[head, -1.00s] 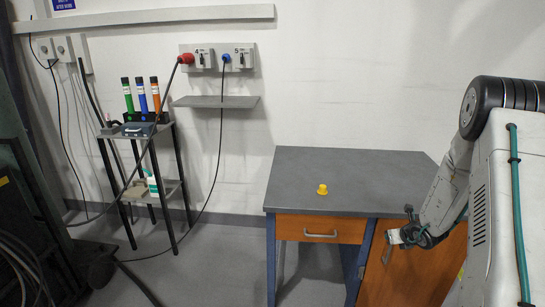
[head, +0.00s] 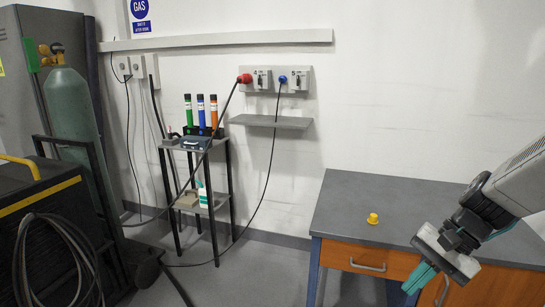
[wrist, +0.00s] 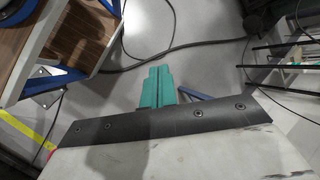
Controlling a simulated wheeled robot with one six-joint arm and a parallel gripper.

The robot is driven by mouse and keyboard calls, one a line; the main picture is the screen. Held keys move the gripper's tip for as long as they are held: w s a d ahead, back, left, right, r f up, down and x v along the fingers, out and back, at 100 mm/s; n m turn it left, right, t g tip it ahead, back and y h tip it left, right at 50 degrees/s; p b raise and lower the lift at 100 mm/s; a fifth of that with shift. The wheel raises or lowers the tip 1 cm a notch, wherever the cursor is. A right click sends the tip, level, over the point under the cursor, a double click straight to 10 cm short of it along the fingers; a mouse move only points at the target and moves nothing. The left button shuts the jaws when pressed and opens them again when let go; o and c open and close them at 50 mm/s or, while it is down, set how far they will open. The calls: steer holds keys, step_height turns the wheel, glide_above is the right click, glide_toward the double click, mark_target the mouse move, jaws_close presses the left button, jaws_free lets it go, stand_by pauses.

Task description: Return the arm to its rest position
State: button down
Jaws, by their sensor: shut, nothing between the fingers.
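My gripper (head: 420,277) shows at the lower right of the head view, with teal fingers pointing down and to the left, in front of the desk. In the wrist view the teal fingers (wrist: 158,86) are side by side and shut, with nothing between them. My arm comes in from the right edge of the head view. A small yellow knob-shaped object (head: 373,219) sits on the grey desk top (head: 345,195), apart from my gripper.
A black shelf stand (head: 228,180) with coloured tubes stands by the wall. A gas cylinder (head: 73,115) on a cart is at the left. Cables (wrist: 190,46) run across the floor. Floor between stand and desk is clear.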

steer(key=s+a+r+n+t+h, duration=0.1)
steer(key=s+r+n+h, duration=0.5)
steer(key=s, duration=0.8)
step_height(320, 180, up, 4)
steer(key=shift+s+a+f+n+t, duration=0.2)
steer(key=shift+s+n+t, duration=0.15)
steer(key=shift+n, duration=0.85)
